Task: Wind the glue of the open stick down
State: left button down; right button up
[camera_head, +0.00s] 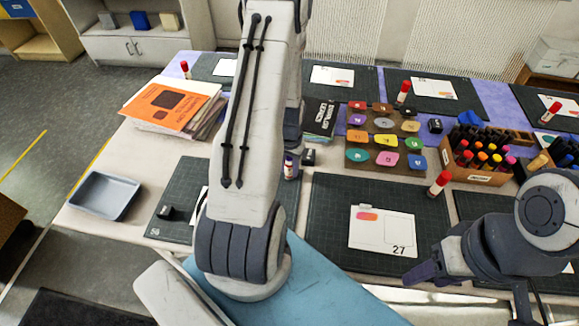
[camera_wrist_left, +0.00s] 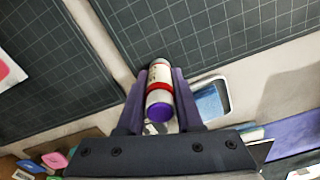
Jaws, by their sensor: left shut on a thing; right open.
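The glue stick (camera_wrist_left: 159,98) is in the left wrist view, between the fingers of my left gripper (camera_wrist_left: 160,78). It has a white body, a red band and a purple round end facing the camera. My left gripper is shut on it. In the head view my left arm hides most of that gripper, and a small white and purple stick (camera_head: 289,168) shows just right of the arm. My right gripper (camera_head: 420,274) is open and empty at the lower right, near the front table edge. How far the glue stands out is too small to tell.
Red-capped glue sticks stand about, one at the dark mat (camera_head: 330,215) with card 27 (camera_head: 383,231). A tray of coloured pads (camera_head: 352,152), a marker box (camera_head: 488,178), a stack of paper (camera_head: 150,124) and a grey tray (camera_head: 104,195) surround the mats.

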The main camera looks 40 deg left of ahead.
pick_arm(q)
jog(key=n, duration=0.5)
jog(key=shift+n, duration=0.3)
jog(key=n+p, duration=0.1)
jog(key=n, duration=0.3)
jog(key=shift+n, duration=0.4)
dwell(0.3)
grip_release()
dwell(0.5)
jog(key=shift+r+p, duration=3.15)
jog(key=shift+r, duration=0.6)
